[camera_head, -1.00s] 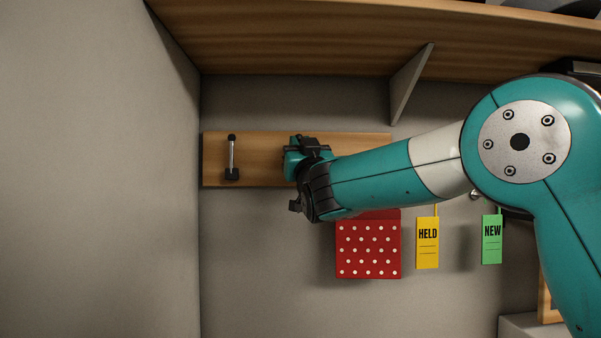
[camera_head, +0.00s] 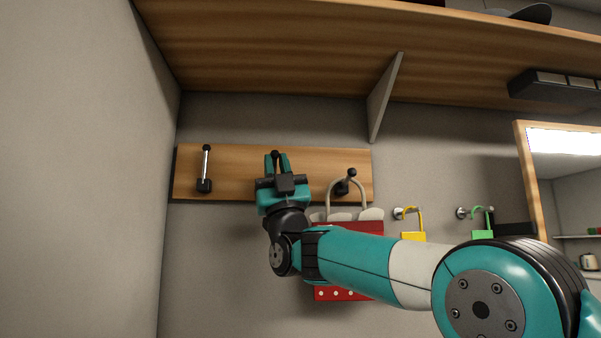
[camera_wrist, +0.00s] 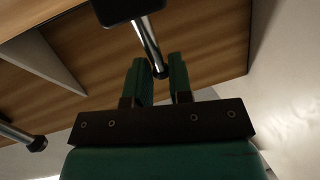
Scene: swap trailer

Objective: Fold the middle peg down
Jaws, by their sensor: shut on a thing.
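The wooden peg board (camera_head: 235,188) is on the back wall. The middle peg (camera_wrist: 148,42) shows in the wrist view as a metal rod with a black base and a black tip. My gripper (camera_head: 277,157) is shut on this peg near its tip, with one finger on either side. In the head view only the peg's black tip (camera_head: 275,153) shows, between the fingers; my gripper hides its base. The left peg (camera_head: 206,165) stands upright on its black base. The right peg (camera_head: 350,174) has a pale bag handle over it.
A red dotted bag (camera_head: 345,228) hangs from the right peg, partly hidden by my arm. A yellow tag (camera_head: 413,233) and a green tag (camera_head: 482,233) hang from knobs further right. A wooden shelf (camera_head: 270,55) with a grey bracket (camera_head: 383,98) is above the board.

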